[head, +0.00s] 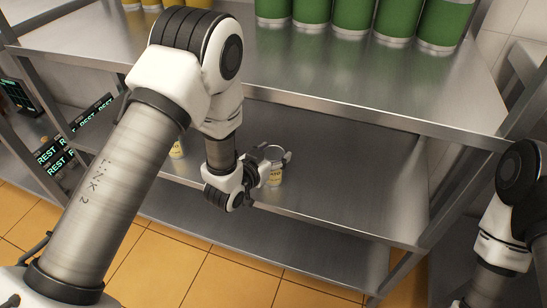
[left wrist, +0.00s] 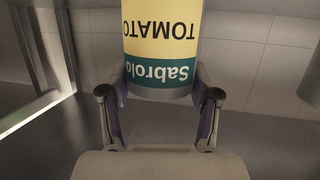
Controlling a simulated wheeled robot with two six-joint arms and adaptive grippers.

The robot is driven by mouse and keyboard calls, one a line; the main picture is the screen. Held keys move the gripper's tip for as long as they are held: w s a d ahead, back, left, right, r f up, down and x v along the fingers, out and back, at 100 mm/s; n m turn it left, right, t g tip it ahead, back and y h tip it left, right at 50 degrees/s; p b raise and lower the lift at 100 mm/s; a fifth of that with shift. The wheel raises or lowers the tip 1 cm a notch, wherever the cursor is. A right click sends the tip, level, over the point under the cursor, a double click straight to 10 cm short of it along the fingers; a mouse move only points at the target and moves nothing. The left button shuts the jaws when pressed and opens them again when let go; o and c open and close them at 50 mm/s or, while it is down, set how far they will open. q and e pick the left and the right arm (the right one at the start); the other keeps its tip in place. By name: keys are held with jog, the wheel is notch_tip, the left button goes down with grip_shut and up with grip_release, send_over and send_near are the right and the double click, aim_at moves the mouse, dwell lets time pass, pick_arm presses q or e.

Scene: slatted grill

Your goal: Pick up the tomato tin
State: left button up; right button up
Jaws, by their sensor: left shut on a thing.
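The tomato tin (left wrist: 163,40) fills the upper middle of the left wrist view, with a yellow and green label reading "TOMATO" and "Sabrolo" upside down. In the head view it shows small and pale yellow (head: 275,176) at the middle shelf. My left gripper (head: 275,154) is shut on it, with one finger on each side; the fingers also show in the left wrist view (left wrist: 160,98). I cannot tell whether the tin touches the shelf. My right arm shows at the right edge of the head view, but its gripper is out of view.
Another yellowish tin (head: 177,149) stands on the middle shelf (head: 350,190), partly behind my left arm. The upper steel shelf (head: 330,75) overhangs it and bears several green tins (head: 352,16). The middle shelf is clear to the right of the held tin.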

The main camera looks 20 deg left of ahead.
pick_arm(q)
jog(key=r, duration=0.2)
jog(key=r+p, duration=0.1)
jog(key=shift+s+r, duration=0.2)
jog(key=shift+r, duration=0.15)
jog(key=s+r+p, duration=0.1)
jog(key=s+p, duration=0.7)
jog(key=s, duration=0.7)
jog(key=shift+s+a, duration=0.3)
jog(key=shift+r, duration=0.2)
notch_tip(320, 180, up, 5)
jog(key=p, duration=0.4)
jog(key=shift+p, duration=0.35)
jog(key=shift+f, duration=0.1)
